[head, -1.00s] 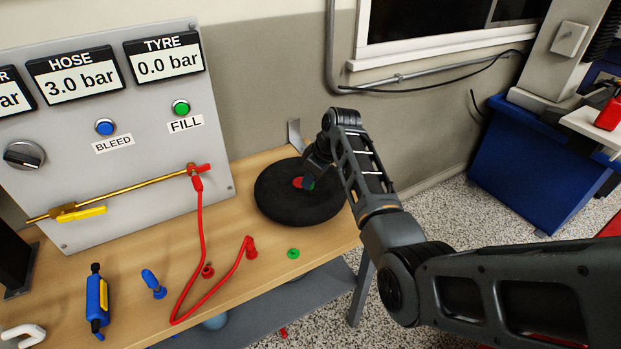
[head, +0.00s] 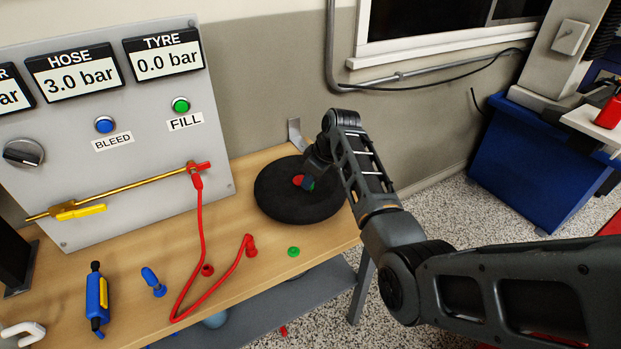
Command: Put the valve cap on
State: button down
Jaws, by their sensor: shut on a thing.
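The black tyre (head: 275,205) lies flat on the bench. My gripper (head: 304,183) is over its middle, pointing down, and is shut on a small piece. A red patch (head: 298,181) and a dark blue-green patch show at its tips. I cannot tell which patch is the held piece and which is finger or tyre hub. The valve is not distinguishable, and I cannot tell whether the held piece touches it. A small green round piece (head: 293,252) lies on the bench in front of the tyre.
A red hose (head: 200,240) runs from the panel (head: 150,75) down over the bench (head: 245,275). A blue-yellow tool (head: 97,300) and a blue piece (head: 153,281) are at the left. The panel reads hose 3.0 bar, tyre 0.0 bar.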

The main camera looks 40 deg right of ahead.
jog(key=shift+f+b, duration=0.4)
jog(key=shift+f, duration=0.3)
jog(key=c, duration=1)
grip_release()
jog(key=v, duration=0.7)
jog(key=shift+s+r, duration=0.2)
jog(key=shift+r, duration=0.15)
